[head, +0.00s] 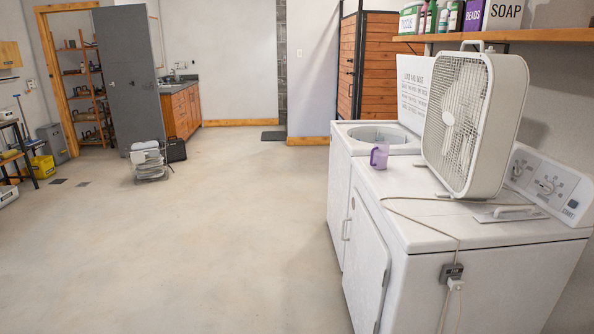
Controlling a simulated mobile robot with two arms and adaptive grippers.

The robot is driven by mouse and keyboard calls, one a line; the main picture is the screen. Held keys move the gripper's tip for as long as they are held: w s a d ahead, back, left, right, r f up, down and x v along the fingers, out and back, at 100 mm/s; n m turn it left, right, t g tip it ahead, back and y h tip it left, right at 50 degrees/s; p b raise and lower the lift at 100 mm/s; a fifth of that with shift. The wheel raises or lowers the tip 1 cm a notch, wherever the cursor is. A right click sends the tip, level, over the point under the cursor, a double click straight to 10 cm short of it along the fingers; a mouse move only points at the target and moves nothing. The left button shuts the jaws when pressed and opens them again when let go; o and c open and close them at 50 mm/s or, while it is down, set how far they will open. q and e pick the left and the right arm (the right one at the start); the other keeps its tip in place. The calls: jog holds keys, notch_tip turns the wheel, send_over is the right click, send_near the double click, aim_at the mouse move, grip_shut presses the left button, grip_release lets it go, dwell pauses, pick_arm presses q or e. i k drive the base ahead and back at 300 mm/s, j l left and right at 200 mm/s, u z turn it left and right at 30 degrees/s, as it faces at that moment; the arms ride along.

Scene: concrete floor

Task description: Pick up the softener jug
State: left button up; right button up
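A small purple jug-like container (379,156) with a handle on its left side stands upright on top of the near white laundry machine (420,205), close to its left edge. It is the likeliest softener jug, but no label on it can be read. Several bottles and boxes stand on the wooden shelf at the upper right, including a white-and-green jug (411,19) partly cut off by the top of the picture; its label is not clear. Neither of my grippers is in the head view.
A white box fan (472,120) stands on the near machine, right of the purple container; its cord hangs down the front. A second machine (362,136) with its lid raised is behind. The wooden shelf (530,36) overhangs.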

aim_at(380, 153)
jog(key=i+z, duration=0.1)
jog(key=i, duration=0.45)
jog(key=i+j+z, duration=0.15)
jog(key=i, duration=0.35)
jog(key=i+j+z, duration=0.1)
jog(key=i, duration=0.45)
jog(key=i+j+z, duration=0.15)
jog(key=i, duration=0.35)
jog(key=i+j+z, duration=0.5)
jog(key=i, duration=0.25)
jog(key=k+l+u, duration=0.1)
jog(key=u, duration=0.15)
